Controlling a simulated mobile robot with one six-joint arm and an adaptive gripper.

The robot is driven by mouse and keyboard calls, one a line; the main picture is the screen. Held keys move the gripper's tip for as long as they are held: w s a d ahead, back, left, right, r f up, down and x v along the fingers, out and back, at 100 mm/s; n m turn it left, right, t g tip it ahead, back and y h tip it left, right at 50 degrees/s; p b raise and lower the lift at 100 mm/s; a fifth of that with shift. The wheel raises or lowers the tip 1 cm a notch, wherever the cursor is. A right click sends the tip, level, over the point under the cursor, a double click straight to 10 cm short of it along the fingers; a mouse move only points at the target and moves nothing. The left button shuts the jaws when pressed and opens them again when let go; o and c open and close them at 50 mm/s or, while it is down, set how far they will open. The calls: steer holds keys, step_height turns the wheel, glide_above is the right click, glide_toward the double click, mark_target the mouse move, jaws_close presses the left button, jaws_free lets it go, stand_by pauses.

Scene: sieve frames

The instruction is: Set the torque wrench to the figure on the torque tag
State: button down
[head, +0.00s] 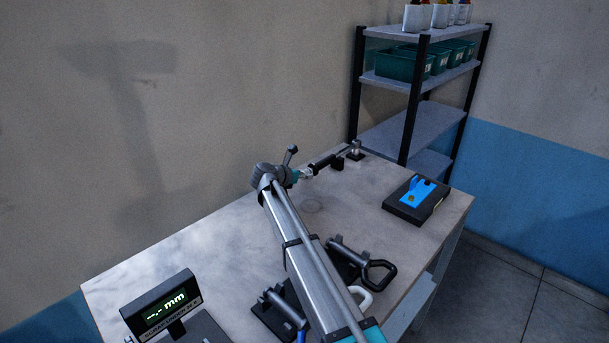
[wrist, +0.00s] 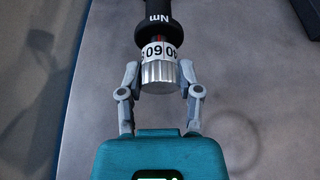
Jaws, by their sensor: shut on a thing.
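The torque wrench (wrist: 157,14) has a dark handle marked "Nm" and a white number ring (wrist: 157,51). The ring shows digits that look like 60, with another figure partly visible at its right. The silver knurled knob (wrist: 158,76) at the handle's end sits between the two fingers of my gripper (wrist: 160,84), which is shut on it. In the head view the wrench (head: 325,163) lies along the back of the workbench, and my gripper (head: 303,175) is at its near end. I cannot make out a torque tag or its figure.
A black box with a blue top piece (head: 407,213) lies on the bench (head: 240,235) at right. Black stands (head: 348,247) and a readout showing "--.- mm" (head: 163,308) are nearer. A shelf rack (head: 412,125) with green bins stands behind. Bare bench lies left of my arm.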

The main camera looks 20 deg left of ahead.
steer(key=n+h, duration=0.1)
steer(key=n+h+b, duration=0.1)
steer(key=n, duration=0.1)
steer(key=shift+a+f+g, duration=0.15)
steer(key=shift+g, duration=0.15)
steer(key=shift+n+h+b, duration=0.5)
steer(key=shift+n+h, duration=0.6)
steer(key=shift+n, duration=0.1)
steer(key=shift+c, duration=1.3)
jaws_free()
steer(key=shift+w, duration=0.1)
